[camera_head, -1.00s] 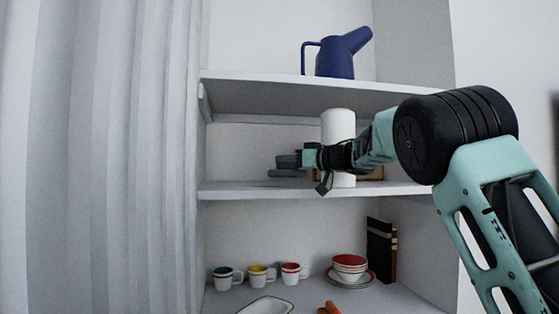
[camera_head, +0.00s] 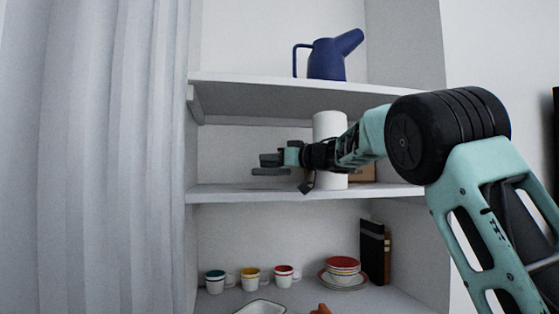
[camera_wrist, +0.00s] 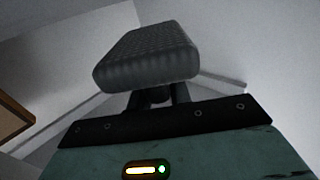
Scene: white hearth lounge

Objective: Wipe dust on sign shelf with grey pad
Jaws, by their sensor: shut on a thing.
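The grey pad (camera_wrist: 147,55) is a rounded, textured block and fills the middle of the wrist view. My gripper (camera_wrist: 158,97) is shut on it. In the head view my gripper (camera_head: 278,160) points left over the middle shelf, which has a bare front edge (camera_head: 230,194). The pad cannot be told clearly from the dark fingers there. I cannot tell whether the pad touches the shelf. A wooden sign (camera_head: 362,171) shows partly behind the white cylinder; it also shows at the left of the wrist view (camera_wrist: 12,120). No dust can be made out.
A white cylinder (camera_head: 330,130) stands on the middle shelf close behind my wrist. A blue watering can (camera_head: 327,62) stands on the upper shelf. Below are several cups (camera_head: 250,278), stacked bowls (camera_head: 343,270) and dark books (camera_head: 373,250). A curtain (camera_head: 100,150) hangs at left.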

